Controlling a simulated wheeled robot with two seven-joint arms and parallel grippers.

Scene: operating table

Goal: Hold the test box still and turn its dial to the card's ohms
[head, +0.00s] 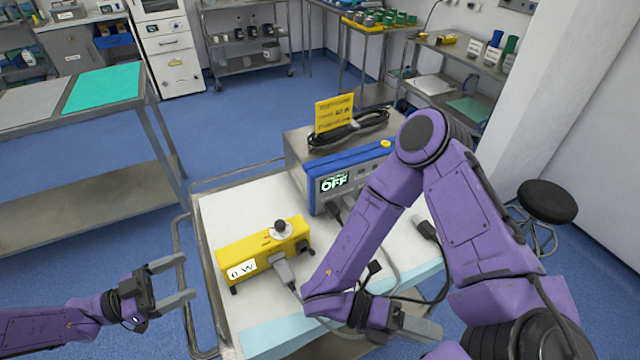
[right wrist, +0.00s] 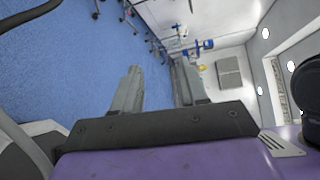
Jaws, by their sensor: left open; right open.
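The yellow test box (head: 250,258) sits on the cart top, with a dark round dial knob (head: 281,227) on a pale disc on its top and a small display reading "0 W". A yellow card (head: 334,112) stands on the grey and blue unit; its small print is too blurred to read surely. My left gripper (head: 188,279) is open and empty, left of the box and off the cart's edge. My right gripper (head: 437,331) is open and empty at the cart's near right, apart from the box; its fingers also show in the right wrist view (right wrist: 160,88).
The blue-fronted unit (head: 340,172) behind the box shows "OFF" and carries a coiled black cable (head: 348,130). Grey plugs and cables run from the box and unit across the cart (head: 232,205). A metal rail edges the cart. A black stool (head: 547,200) stands right.

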